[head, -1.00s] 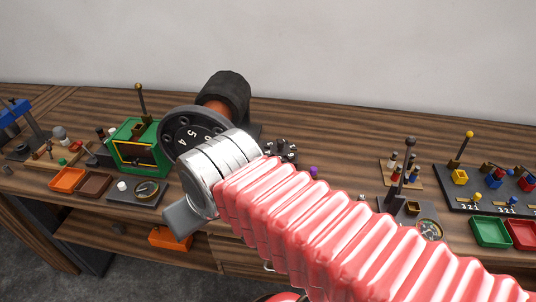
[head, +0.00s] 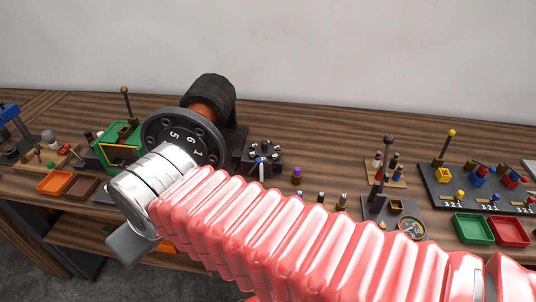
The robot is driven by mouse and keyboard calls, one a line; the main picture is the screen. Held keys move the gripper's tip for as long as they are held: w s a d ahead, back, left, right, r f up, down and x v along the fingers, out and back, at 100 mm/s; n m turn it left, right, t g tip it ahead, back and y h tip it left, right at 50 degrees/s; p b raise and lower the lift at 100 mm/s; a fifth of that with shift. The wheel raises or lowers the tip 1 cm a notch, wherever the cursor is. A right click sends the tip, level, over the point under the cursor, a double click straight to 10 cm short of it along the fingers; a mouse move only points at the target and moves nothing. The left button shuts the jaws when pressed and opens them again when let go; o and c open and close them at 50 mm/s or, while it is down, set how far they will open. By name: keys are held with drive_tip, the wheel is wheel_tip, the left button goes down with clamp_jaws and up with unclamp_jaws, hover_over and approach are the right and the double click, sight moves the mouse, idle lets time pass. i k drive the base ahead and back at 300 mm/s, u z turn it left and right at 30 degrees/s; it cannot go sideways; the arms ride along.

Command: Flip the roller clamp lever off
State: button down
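No part is clearly recognisable as the roller clamp lever.
Orange and brown trays (head: 55,182) lie at left. Green (head: 473,229) and red trays (head: 510,231) lie at right beside a black board (head: 480,200) with coloured parts. A dark block with pegs (head: 262,154) stands mid-bench. My arm hides much of the bench front.

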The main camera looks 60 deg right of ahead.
sight(257, 160)
drive_tip(key=u, duration=0.05)
drive_tip(key=k, duration=0.9)
drive_tip(key=z, duration=0.4)
drive_tip(key=i, duration=1)
drive_tip(key=z, duration=0.05)
